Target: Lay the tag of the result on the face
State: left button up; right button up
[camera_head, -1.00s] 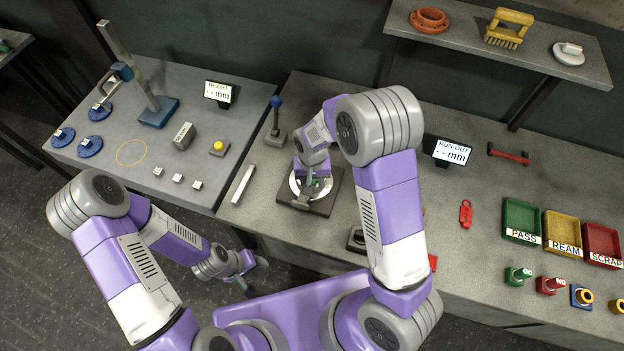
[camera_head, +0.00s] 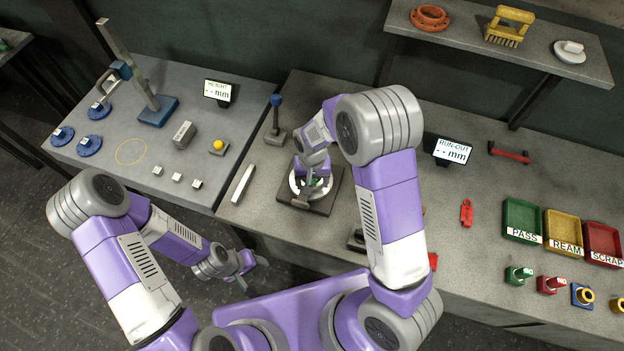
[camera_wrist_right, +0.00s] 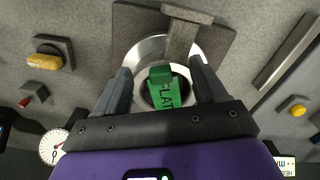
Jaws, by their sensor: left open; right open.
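A green tag (camera_wrist_right: 162,88) with lettering that reads like "FLAT" lies over the bright round metal face (camera_wrist_right: 142,52) of a casting, across its dark central hole. My right gripper (camera_wrist_right: 160,72) is open, with one finger on each side of the tag and a gap to it. In the head view the right gripper (camera_head: 311,188) is low over the same face, and the tag (camera_head: 315,182) is mostly hidden by it. A red tag (camera_head: 466,213) lies on the bench to the right. My left gripper (camera_head: 253,275) is open and empty in front of the bench.
The casting sits on a dark square plate (camera_head: 328,201). A blue-knobbed lever (camera_head: 276,115) stands behind it and a pale bar (camera_head: 242,185) lies left. The run-out display (camera_head: 452,152) and the PASS (camera_head: 521,218), REAM (camera_head: 562,232) and SCRAP (camera_head: 602,242) trays are at right.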

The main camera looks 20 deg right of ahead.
pick_arm(q)
jog(key=shift+r, duration=0.15)
pick_arm(e)
notch_tip(320, 180, up, 8)
jog(key=shift+f, duration=0.2)
dwell(0.7)
